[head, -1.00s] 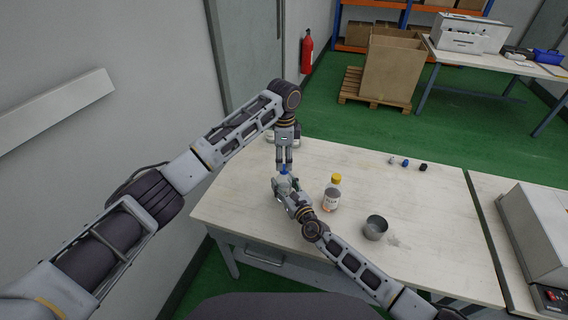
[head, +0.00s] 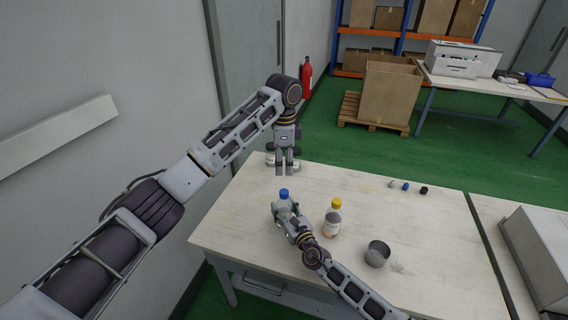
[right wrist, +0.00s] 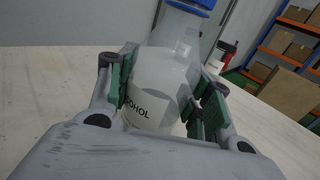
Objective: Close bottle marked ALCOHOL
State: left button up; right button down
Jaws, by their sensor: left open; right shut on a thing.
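The bottle marked ALCOHOL (right wrist: 155,90) is clear and stands upright on the table, with a blue cap (head: 284,193) on its top. In the right wrist view its label reads "COHOL", and the lower edge of the blue cap (right wrist: 193,4) shows. My right gripper (head: 281,212) is shut around the bottle's body; its green pads (right wrist: 160,98) press from both sides. My left gripper (head: 284,172) is open and empty, above the cap and apart from it, fingers pointing down. Whether the cap is fully tight cannot be told.
A bottle with a yellow cap (head: 333,217) stands just right of the held bottle. A grey metal cup (head: 377,254) is farther right. Several small caps (head: 406,187) lie at the table's back right. White containers (head: 271,158) stand behind my left gripper. The table's middle (head: 385,210) is clear.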

jog(key=c, duration=0.6)
grip_release()
jog(key=shift+o, duration=0.2)
jog(key=shift+v, duration=6)
